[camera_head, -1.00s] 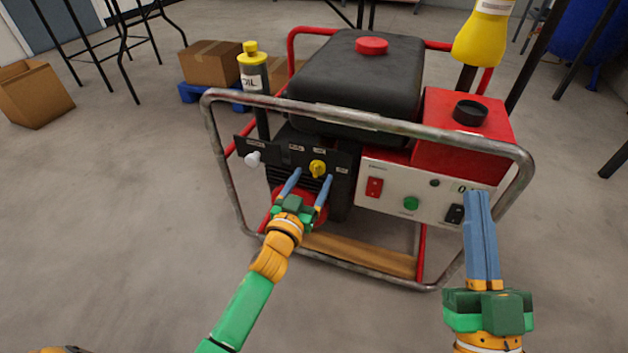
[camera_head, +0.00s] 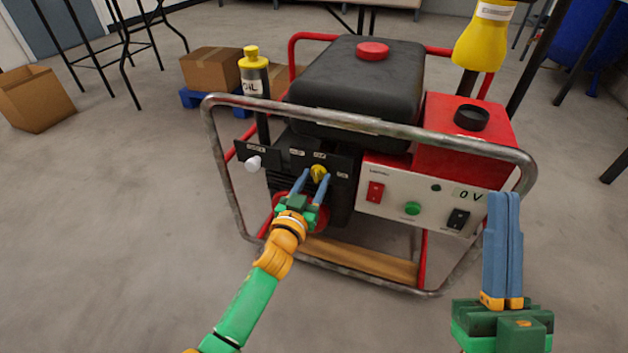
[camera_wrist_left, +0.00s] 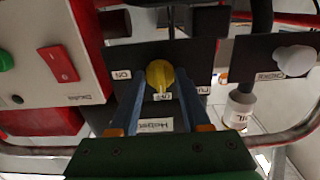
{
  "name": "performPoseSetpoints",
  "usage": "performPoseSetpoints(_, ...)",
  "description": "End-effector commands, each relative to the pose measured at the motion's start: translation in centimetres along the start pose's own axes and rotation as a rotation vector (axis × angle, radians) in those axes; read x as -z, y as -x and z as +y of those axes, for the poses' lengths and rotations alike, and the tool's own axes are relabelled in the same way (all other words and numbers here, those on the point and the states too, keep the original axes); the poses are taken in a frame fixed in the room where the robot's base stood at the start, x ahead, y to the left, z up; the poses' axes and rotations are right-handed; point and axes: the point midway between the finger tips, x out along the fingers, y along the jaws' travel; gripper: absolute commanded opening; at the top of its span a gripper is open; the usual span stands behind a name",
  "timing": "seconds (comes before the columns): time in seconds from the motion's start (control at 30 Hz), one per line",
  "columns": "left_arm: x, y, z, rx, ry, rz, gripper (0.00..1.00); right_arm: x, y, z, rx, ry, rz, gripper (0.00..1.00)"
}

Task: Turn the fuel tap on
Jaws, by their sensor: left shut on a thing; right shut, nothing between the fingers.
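The yellow fuel tap (camera_head: 319,173) sits on the black panel at the front of the generator. It also shows in the left wrist view (camera_wrist_left: 159,74), with small labels around it. My left gripper (camera_head: 315,180) is shut on the tap, one blue finger on each side of it. In the left wrist view the fingers (camera_wrist_left: 161,92) reach up to the tap from below. I cannot tell for sure which label the tap points at. My right gripper (camera_head: 505,198) is shut and empty, in front of the generator's right side.
A grey frame bar (camera_head: 360,124) crosses above the panel. A white knob (camera_head: 253,164) is left of the tap. A red switch (camera_head: 375,192), green button (camera_head: 412,208) and display reading 0 V (camera_head: 469,195) are to its right.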

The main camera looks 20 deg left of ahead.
Motion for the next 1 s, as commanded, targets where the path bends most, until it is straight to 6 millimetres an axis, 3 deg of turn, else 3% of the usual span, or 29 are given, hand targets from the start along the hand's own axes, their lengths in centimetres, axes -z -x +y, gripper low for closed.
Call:
performPoseSetpoints(0.17, 0.0, 0.0, 0.0, -0.001, -0.026, 0.0, 0.0, -0.4, -0.1, 0.0, 0.0, -0.001, -0.022, 0.0)
performPoseSetpoints(0.37, 0.1, 0.0, 0.0, 0.0, -0.13, 0.0, 0.0, -2.6, 0.0, 0.4, -0.009, 0.003, -0.142, 0.0)
performPoseSetpoints(0.7, 0.1, 0.0, 0.0, 0.0, -0.437, -0.001, 0.0, -7.5, 1.4, 0.9, -0.023, 0.004, -0.409, 0.0)
performPoseSetpoints(1.0, 0.1, 0.0, -0.1, 0.0, -0.723, 0.0, 0.0, -10.0, 2.8, 1.2, -0.032, 0.004, -0.561, 0.0)
